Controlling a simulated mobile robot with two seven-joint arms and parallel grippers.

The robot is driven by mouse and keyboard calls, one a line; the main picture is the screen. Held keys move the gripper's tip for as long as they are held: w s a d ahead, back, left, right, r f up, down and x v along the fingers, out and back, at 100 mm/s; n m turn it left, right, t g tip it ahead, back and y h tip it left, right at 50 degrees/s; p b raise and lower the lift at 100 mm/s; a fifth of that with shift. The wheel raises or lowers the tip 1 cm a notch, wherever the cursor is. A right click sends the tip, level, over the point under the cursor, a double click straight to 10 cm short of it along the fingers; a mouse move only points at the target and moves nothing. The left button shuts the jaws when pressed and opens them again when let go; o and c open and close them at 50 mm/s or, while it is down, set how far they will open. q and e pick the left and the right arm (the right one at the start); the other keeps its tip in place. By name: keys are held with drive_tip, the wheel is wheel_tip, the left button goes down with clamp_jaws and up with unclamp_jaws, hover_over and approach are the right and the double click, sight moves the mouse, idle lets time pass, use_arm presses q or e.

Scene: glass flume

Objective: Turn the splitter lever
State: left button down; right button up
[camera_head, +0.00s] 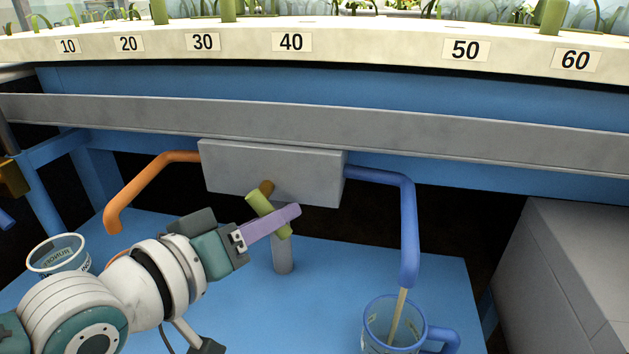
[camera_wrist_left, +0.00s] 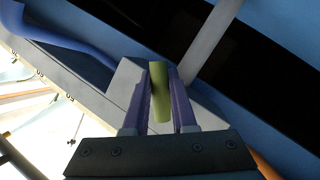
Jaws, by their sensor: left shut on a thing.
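The splitter lever (camera_head: 257,203) is a yellow-green bar on a short brass stem at the front of a grey splitter box (camera_head: 285,170). In the head view it is tilted, its upper end to the left. My left gripper (camera_head: 291,214) is shut on it, the purple fingers hiding its middle. In the left wrist view the lever (camera_wrist_left: 161,95) stands between the two fingers (camera_wrist_left: 160,75). An orange pipe (camera_head: 143,188) leaves the box on the left, a blue pipe (camera_head: 409,220) on the right. My right gripper is not in view.
A thin pale stream (camera_head: 398,312) runs from the blue pipe into a blue-handled glass mug (camera_head: 376,335). Another cup (camera_head: 48,262) stands at left, partly behind my arm. A grey post (camera_head: 282,257) stands below the box. A grey beam (camera_head: 400,135) crosses above.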

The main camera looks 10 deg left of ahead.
use_arm(q)
drive_tip(key=c, duration=0.7)
unclamp_jaws()
drive_tip(key=shift+c, duration=0.2)
drive_tip(key=p+v, duration=0.3)
drive_tip(key=v, duration=0.7)
